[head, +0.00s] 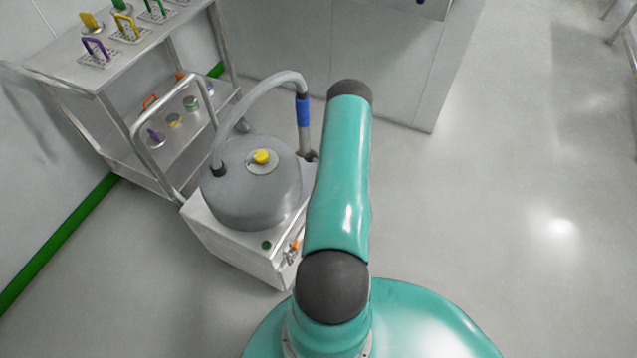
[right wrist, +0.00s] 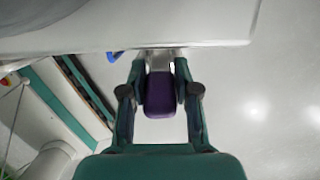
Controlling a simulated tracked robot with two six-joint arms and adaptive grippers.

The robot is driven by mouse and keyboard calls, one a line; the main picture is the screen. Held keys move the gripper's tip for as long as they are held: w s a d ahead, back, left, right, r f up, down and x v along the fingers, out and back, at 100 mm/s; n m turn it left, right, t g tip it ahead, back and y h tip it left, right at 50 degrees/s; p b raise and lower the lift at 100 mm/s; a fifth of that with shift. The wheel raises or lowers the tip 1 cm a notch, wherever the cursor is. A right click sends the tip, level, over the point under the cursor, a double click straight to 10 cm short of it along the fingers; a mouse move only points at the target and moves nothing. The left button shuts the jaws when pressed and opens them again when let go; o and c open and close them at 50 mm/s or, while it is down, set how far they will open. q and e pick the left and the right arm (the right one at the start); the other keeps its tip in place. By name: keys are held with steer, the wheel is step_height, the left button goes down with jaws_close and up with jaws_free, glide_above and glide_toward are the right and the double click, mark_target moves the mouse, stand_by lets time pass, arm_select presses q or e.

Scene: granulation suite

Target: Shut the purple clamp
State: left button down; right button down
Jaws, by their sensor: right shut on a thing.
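The purple clamp (right wrist: 159,98) shows in the right wrist view as a purple block, with a small metal part at its far end, close to a pale rounded body (right wrist: 140,22). My right gripper (right wrist: 160,76) has its two fingers on either side of the purple block and is shut on it. Whether the clamp is open or closed cannot be told. In the head view my teal arm covers the area, and neither the clamp nor my right gripper shows. My left gripper is in neither view.
A wheeled vacuum unit (head: 250,185) with a grey drum and hose (head: 245,98) stands left of my arm. Behind it, a steel trolley (head: 58,70) carries coloured handled parts. A pale cabinet (head: 385,65) stands at the back. Floor to the right is clear.

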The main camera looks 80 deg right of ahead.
steer(key=shift+s, duration=0.3)
steer(key=c, duration=0.8)
jaws_free()
steer(key=shift+c, duration=0.2)
steer(key=shift+w, duration=0.1)
steer(key=shift+r, duration=0.1)
steer(key=d+v, duration=0.1)
steer(key=v, duration=1)
steer(key=shift+a+r, duration=0.4)
steer(key=shift+a, duration=0.05)
